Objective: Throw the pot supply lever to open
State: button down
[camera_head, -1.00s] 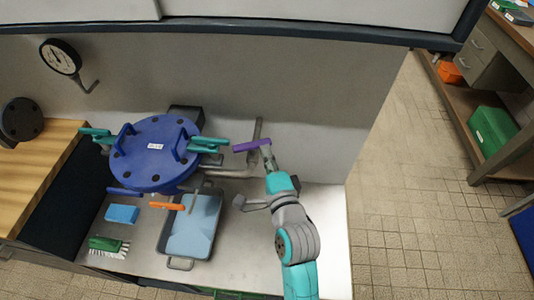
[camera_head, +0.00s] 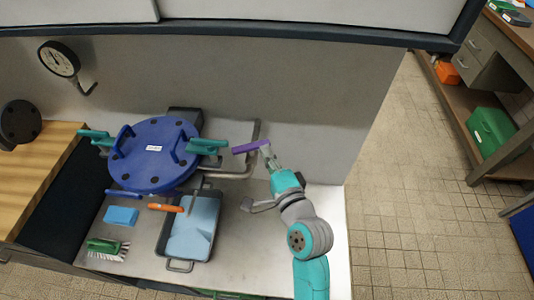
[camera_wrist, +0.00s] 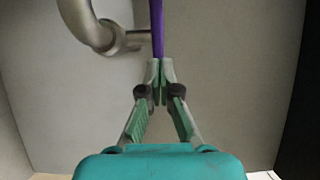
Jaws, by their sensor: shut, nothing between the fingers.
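The purple lever (camera_head: 251,146) sticks out to the left from the grey pipework (camera_head: 255,135) beside the blue round pot lid (camera_head: 153,155). I see no label naming it as the pot supply. In the wrist view the purple lever (camera_wrist: 157,28) runs upward just beyond the fingertips. My gripper (camera_head: 266,150) is at the lever's right end. In the wrist view my gripper (camera_wrist: 161,66) has its fingertips together with nothing between them. The fingertips overlap the lever's near end in the picture; I cannot tell whether they touch it.
A blue sponge (camera_head: 121,216) and green brush (camera_head: 104,246) lie on the bench. A curved pipe (camera_wrist: 88,25) is left of the lever in the wrist view.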

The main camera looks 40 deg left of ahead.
aim_at(268, 140)
jog(key=shift+w+g, duration=0.15)
jog(key=shift+g, duration=0.15)
jog(key=n+g, duration=0.2)
jog(key=w+n+g+y, duration=0.1)
jog(key=n+g, duration=0.1)
jog(key=g, duration=0.1)
jog(key=w+a+n+g+y, duration=0.1)
jog(key=n+g, duration=0.1)
jog(key=g, duration=0.1)
jog(key=shift+w+r, duration=0.1)
jog(key=shift+w, duration=0.1)
jog(key=n+g, duration=0.1)
jog(key=g, duration=0.1)
jog(key=n+g, duration=0.1)
jog(key=g, duration=0.1)
jog(key=w+a+n+g, duration=0.1)
jog(key=g, duration=0.1)
jog(key=shift+n, duration=0.3)
jog(key=shift+w+a, duration=0.15)
jog(key=shift+a, duration=0.4)
